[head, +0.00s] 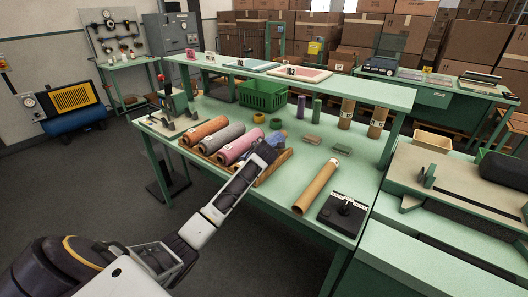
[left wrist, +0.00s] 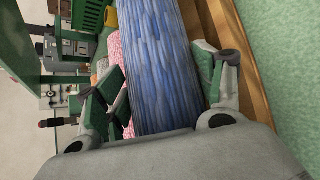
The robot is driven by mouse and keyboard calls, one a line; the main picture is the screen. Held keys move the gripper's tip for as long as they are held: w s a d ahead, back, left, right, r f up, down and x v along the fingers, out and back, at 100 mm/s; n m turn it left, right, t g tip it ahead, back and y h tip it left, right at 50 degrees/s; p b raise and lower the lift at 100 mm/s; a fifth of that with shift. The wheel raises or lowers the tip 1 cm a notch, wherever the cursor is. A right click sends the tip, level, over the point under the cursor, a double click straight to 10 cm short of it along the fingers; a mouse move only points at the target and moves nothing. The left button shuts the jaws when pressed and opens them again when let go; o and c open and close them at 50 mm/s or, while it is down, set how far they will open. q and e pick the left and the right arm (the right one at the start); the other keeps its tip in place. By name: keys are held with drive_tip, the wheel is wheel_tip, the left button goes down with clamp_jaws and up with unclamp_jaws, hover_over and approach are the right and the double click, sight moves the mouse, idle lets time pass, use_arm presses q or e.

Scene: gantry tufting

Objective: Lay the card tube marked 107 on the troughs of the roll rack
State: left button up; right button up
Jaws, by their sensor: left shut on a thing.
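The wooden roll rack (head: 272,172) sits on the green table and holds an orange roll (head: 207,129), a grey roll (head: 222,140) and a pink roll (head: 241,148). My left gripper (head: 268,150) is shut on a blue roll (left wrist: 165,70) at the rack's right end. The blue roll (head: 279,138) is mostly hidden by the gripper in the head view. A brown card tube (head: 316,187) lies on the table right of the rack. Two card tubes, (head: 346,115) and (head: 377,124), stand upright at the back right with labels. I cannot read 107 on any tube.
A green crate (head: 263,95) stands behind the rack, under a raised shelf (head: 345,87). Purple and green cylinders (head: 317,108) and yellow rings (head: 259,117) are nearby. A black device (head: 342,213) sits at the front right.

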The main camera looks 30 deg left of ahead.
use_arm(q)
drive_tip(key=o, duration=1.2)
drive_tip(key=shift+o, duration=0.2)
drive_tip(key=v, duration=1.2)
idle(0.7)
